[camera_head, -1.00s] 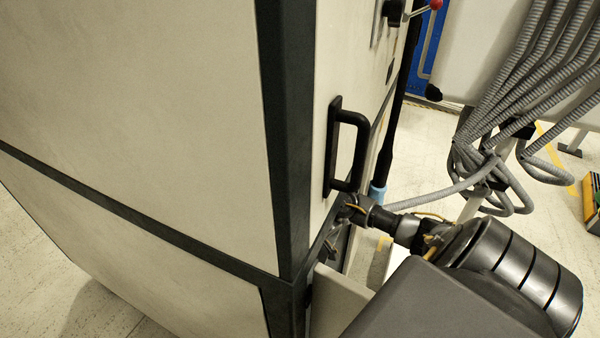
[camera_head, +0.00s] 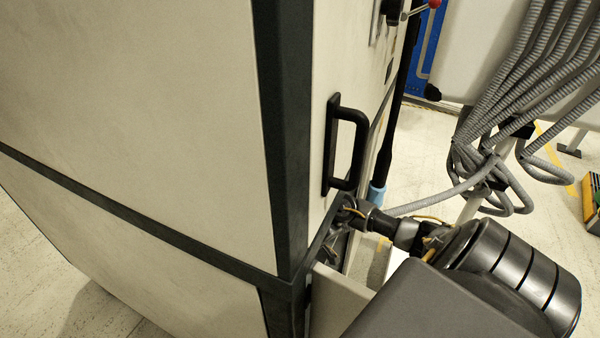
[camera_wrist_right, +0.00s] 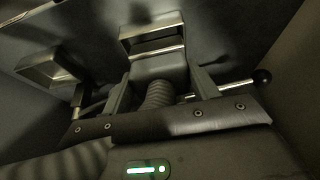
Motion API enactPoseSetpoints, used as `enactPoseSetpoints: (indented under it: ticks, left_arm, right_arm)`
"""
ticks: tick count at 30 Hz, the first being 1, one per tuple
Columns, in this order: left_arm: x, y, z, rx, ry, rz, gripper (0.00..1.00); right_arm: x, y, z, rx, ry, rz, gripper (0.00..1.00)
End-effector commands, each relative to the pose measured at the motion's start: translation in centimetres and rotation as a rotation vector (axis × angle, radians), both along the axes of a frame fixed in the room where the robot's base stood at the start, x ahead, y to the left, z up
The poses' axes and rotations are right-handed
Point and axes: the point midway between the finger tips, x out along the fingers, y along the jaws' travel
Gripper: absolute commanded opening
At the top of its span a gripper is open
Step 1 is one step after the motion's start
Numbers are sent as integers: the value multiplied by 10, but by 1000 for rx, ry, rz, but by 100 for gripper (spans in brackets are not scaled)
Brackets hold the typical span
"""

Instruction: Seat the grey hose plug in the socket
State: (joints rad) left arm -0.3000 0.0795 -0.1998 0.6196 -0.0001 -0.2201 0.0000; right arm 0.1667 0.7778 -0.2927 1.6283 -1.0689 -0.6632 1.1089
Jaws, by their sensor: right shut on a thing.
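My right gripper (camera_wrist_right: 158,92) is shut on the grey hose plug (camera_wrist_right: 158,68), with a finger on each side of it. The plug's ribbed grey hose (camera_wrist_right: 160,95) runs back between the fingers toward the wrist. A bright metal-edged rectangular frame (camera_wrist_right: 152,38), which looks like the socket, lies directly beyond the plug. I cannot tell whether the plug is inside it or only in front of it. In the head view my right wrist reaches to the cabinet's side; the gripper (camera_head: 343,222) is small and partly hidden, and the plug cannot be made out. My left gripper is not in view.
A second metal-edged frame (camera_wrist_right: 50,68) sits to the left in the wrist view. A rod with a black knob (camera_wrist_right: 262,78) lies at right. The cabinet (camera_head: 150,110) has a black handle (camera_head: 346,150) just above my right gripper. Grey hoses (camera_head: 495,130) hang at right.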

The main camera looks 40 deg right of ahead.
Motion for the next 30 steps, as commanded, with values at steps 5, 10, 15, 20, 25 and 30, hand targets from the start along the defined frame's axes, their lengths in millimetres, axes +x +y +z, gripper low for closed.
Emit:
enactPoseSetpoints:
  ticks: [5, 10, 15, 20, 25, 30]
  left_arm:
    - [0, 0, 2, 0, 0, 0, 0]
    - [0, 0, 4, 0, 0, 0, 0]
    - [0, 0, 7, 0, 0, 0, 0]
    - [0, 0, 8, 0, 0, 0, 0]
    - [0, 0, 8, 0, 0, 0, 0]
    - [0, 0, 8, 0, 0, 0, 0]
  right_arm:
    - [-8, 0, -6, 0, 15, 1, 7]
    - [-13, -3, -6, -1, 17, 1, 7]
    - [-16, -5, -5, -3, 15, 0, 7]
    - [-15, -6, -4, -3, 11, -1, 7]
    - [-13, -6, -2, -3, 5, 0, 7]
    - [-12, -6, -1, -3, 2, -1, 80]
